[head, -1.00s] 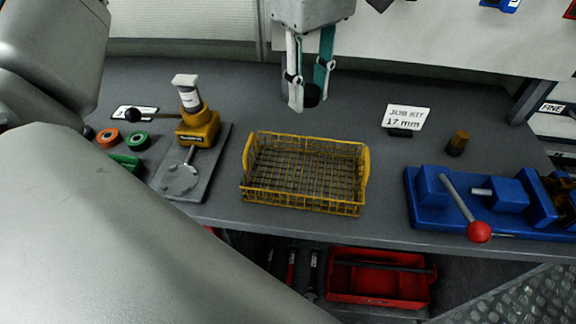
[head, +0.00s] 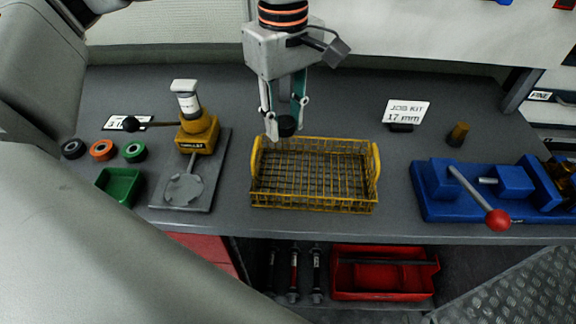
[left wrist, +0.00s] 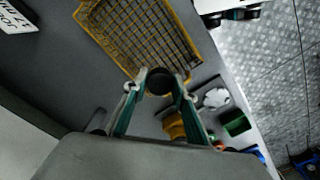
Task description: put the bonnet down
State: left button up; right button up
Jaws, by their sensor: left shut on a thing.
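My left gripper (head: 284,124) hangs down over the back left part of the yellow wire basket (head: 377,160) in the head view. It is shut on a small dark round piece, the bonnet (head: 287,126), held between its teal-lined fingertips. In the left wrist view the bonnet (left wrist: 159,81) sits between the fingertips (left wrist: 160,84), near an end of the basket (left wrist: 190,47). I cannot tell its exact height above the bench. The basket looks empty. My right gripper is not in view.
Left of the basket stand a yellow press (head: 198,132) on a grey plate, a green tray (head: 120,186) and several rings (head: 101,150). Right are a job kit card (head: 407,113), a brass piece (head: 458,134) and a blue vise (head: 440,190). Bare bench lies between basket and vise.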

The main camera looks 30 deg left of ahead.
aim_at(285, 176)
pick_arm(q)
notch_tip(285, 176, down, 12)
jog(key=shift+f+b, duration=0.15)
jog(key=shift+b, duration=0.15)
jog(key=shift+f, duration=0.1)
jog(key=shift+s+f+b, duration=0.25)
jog(key=shift+f+b, duration=0.1)
jog(key=shift+f, duration=0.25)
jog(key=o, duration=1)
jog(key=shift+f, duration=0.1)
jog(key=shift+w, duration=0.1)
jog(key=shift+r, duration=0.4)
notch_tip(285, 176, up, 13)
jog(key=shift+w+f+p, duration=0.1)
jog(key=shift+p, duration=0.6)
